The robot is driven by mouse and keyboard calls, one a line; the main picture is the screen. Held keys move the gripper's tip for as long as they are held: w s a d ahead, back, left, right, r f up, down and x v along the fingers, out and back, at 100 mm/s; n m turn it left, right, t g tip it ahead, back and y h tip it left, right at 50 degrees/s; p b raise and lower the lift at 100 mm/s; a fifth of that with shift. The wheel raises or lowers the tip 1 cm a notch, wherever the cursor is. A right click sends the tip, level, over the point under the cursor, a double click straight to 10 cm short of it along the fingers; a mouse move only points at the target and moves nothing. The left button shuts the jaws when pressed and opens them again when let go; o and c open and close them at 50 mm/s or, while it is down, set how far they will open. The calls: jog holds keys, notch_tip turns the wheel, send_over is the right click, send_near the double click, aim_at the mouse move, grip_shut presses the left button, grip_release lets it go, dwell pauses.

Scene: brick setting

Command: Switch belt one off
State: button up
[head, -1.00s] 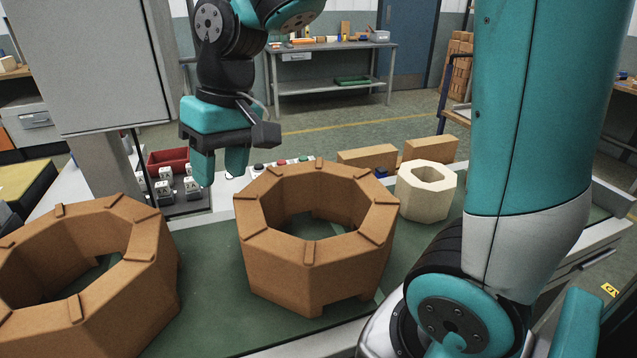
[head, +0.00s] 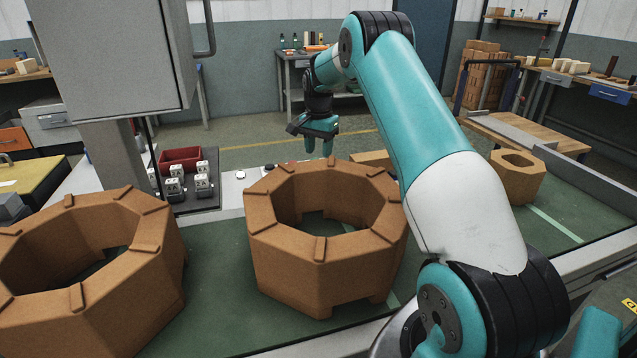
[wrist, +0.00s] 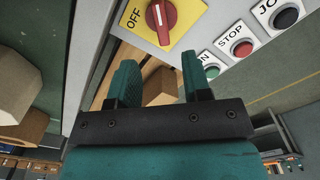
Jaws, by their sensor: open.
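In the wrist view a red rotary switch (wrist: 161,17) sits on a yellow plate marked OFF on the left; its handle bar runs roughly up and down in the picture, and the rest of the plate is cut off by the frame. Beside it on the grey panel are a green button (wrist: 212,72), a red button (wrist: 242,48) marked STOP and a black button (wrist: 286,18). My gripper (wrist: 160,80) is open and empty, its fingers apart from the switch. In the head view my gripper (head: 319,147) points down beyond the large brown ring; the switch cannot be made out there.
Two large octagonal brick rings (head: 325,250) (head: 90,290) stand on the green belt (head: 215,290). A smaller brown ring (head: 517,178) is at the right. A grey cabinet (head: 110,60), a red bin (head: 180,158) and a black tray of small white parts (head: 200,201) stand left.

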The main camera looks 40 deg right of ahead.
notch_tip(320, 180, down, 11)
jog(key=shift+f+p, duration=0.2)
jog(key=shift+p, duration=0.25)
grip_shut()
